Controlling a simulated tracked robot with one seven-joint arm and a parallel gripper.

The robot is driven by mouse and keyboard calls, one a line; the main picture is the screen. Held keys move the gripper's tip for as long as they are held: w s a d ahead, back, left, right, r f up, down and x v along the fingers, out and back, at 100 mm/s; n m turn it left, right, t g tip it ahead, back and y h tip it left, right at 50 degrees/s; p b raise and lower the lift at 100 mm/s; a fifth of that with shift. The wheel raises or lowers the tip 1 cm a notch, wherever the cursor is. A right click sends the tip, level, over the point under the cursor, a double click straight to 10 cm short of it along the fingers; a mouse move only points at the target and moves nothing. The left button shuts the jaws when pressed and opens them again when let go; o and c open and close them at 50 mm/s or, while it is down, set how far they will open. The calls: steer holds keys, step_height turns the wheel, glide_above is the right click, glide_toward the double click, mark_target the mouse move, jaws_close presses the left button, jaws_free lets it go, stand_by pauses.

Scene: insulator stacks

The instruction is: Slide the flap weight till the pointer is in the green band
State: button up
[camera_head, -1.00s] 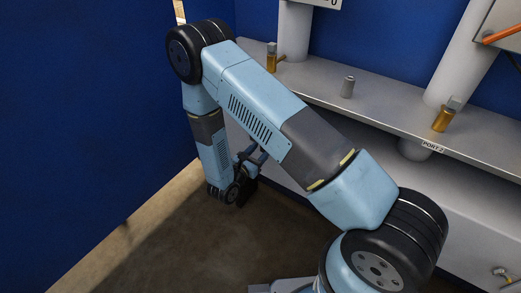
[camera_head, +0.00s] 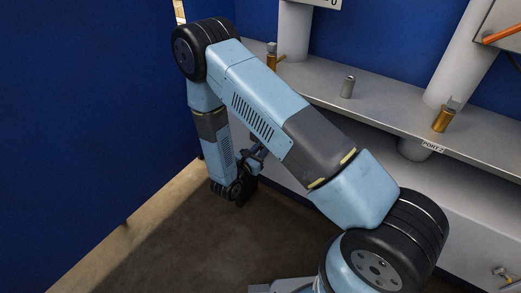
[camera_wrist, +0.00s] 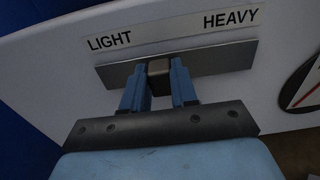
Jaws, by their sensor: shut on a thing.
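The flap weight shows as a dark block (camera_wrist: 159,68) on a grey slide plate (camera_wrist: 215,59) in the wrist view. Above the plate are the words LIGHT at the left and HEAVY at the right. The block sits left of the plate's middle. My gripper (camera_wrist: 158,78) is shut on it, one blue finger on each side. A round dial (camera_wrist: 306,86) with a black rim and a red line is cut off at the right edge. Its pointer and green band cannot be made out. In the head view my arm hides the slide and dial.
In the head view a grey ledge (camera_head: 385,112) with brass fittings (camera_head: 443,118) and a small grey peg (camera_head: 348,86) runs to the right of my arm. White columns (camera_head: 295,30) stand on it. A blue wall (camera_head: 85,110) closes the left side. Brown floor (camera_head: 165,245) is clear below.

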jaws_close()
steer(key=s+d, duration=0.2)
steer(key=shift+s+d, duration=0.1)
steer(key=shift+d, duration=0.3)
steer(key=o, duration=0.9)
jaws_free()
steer(key=v, duration=1.3)
steer(key=shift+s+a, duration=0.25)
